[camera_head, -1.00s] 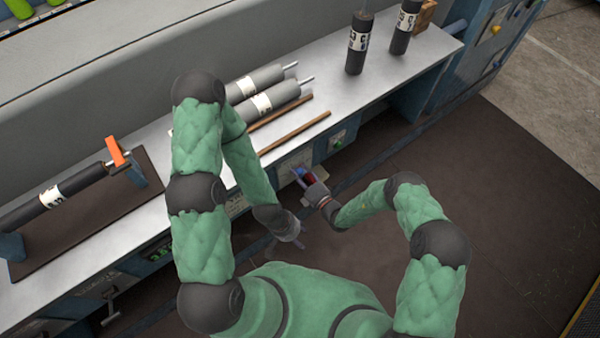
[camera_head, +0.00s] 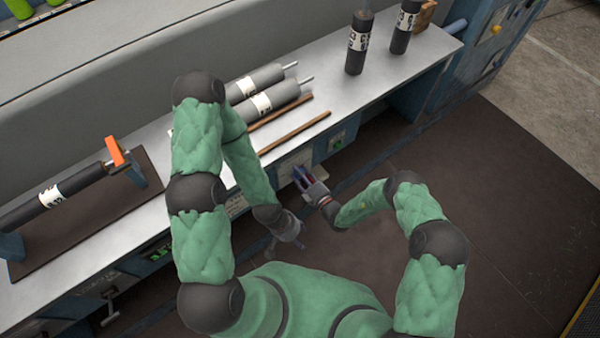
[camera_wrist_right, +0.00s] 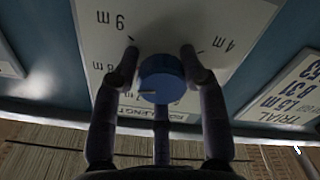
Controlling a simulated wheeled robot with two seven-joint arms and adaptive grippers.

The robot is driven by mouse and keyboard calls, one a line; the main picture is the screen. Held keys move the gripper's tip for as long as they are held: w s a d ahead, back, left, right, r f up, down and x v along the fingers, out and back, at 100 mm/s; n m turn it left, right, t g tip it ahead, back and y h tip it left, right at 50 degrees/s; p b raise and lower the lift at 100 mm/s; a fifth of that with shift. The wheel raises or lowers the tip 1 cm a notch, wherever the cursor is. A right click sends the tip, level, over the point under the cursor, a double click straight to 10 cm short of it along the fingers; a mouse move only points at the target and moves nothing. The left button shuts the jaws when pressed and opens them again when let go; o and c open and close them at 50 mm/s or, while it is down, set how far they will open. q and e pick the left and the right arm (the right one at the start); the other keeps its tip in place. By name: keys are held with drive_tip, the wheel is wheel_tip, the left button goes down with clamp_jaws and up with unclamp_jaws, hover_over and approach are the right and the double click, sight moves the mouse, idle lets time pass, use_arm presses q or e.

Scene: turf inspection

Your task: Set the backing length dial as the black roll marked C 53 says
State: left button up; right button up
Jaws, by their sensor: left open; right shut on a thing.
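The blue dial knob (camera_wrist_right: 161,78) sits on a pale plate (camera_wrist_right: 150,22) in the right wrist view. Upside-down marks there seem to read 4 m at right, 6 m at upper left and 8 at left. My left gripper (camera_head: 300,240) is open and empty, lower down. Two black rolls (camera_head: 357,55) (camera_head: 401,38) stand at the back right; their labels are not fully legible.
A trial card (camera_wrist_right: 283,95) is right of the dial. Another black roll (camera_head: 40,207) lies in a stand at left. Grey rolls (camera_head: 270,99) and brown sticks (camera_head: 296,132) lie on the bench (camera_head: 360,95). The dark floor at right is clear.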

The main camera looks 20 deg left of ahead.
drive_tip(key=shift+w+d+r, duration=0.1)
drive_tip(key=shift+w+r, duration=0.1)
drive_tip(key=shift+w, duration=0.15)
drive_tip(key=o, duration=1.1)
drive_tip(key=shift+s+f, duration=0.15)
drive_tip(key=shift+s, duration=0.15)
drive_tip(key=v, duration=1.1)
drive_tip(key=shift+s+d, duration=0.25)
drive_tip(key=shift+d, duration=0.05)
